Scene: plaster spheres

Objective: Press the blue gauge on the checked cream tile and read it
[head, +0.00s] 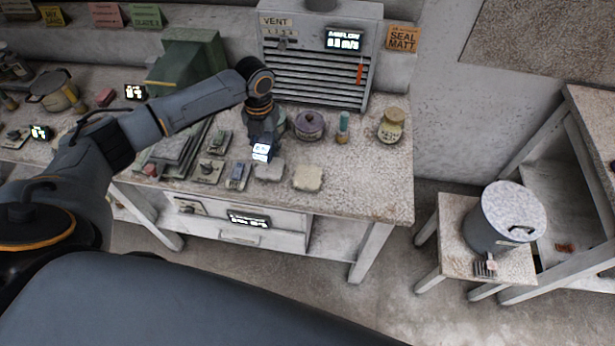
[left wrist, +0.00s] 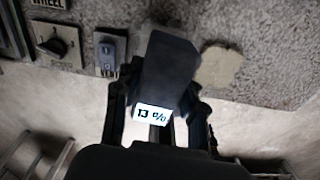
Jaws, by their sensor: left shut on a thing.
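The gauge (head: 261,151), with a lit white display, is gripped by my left gripper (head: 262,138) over the front of the bench. In the left wrist view the gauge (left wrist: 168,75) is a dark block between the fingers of my left gripper (left wrist: 160,105); its blue colour is not clear. Its display seems to read 13 %. Two cream tiles lie on the bench: the left tile (head: 269,172) just right of the gauge, and the right tile (head: 308,178). One tile (left wrist: 220,67) shows beside the gauge in the wrist view. I cannot make out checks or contact.
The bench (head: 370,185) holds a switch box (head: 238,177), a dial box (head: 208,171), a purple lidded pot (head: 310,125) and a cream jar (head: 391,125). A vent unit (head: 315,70) stands behind. A stool with a grey bucket (head: 500,215) stands at the right.

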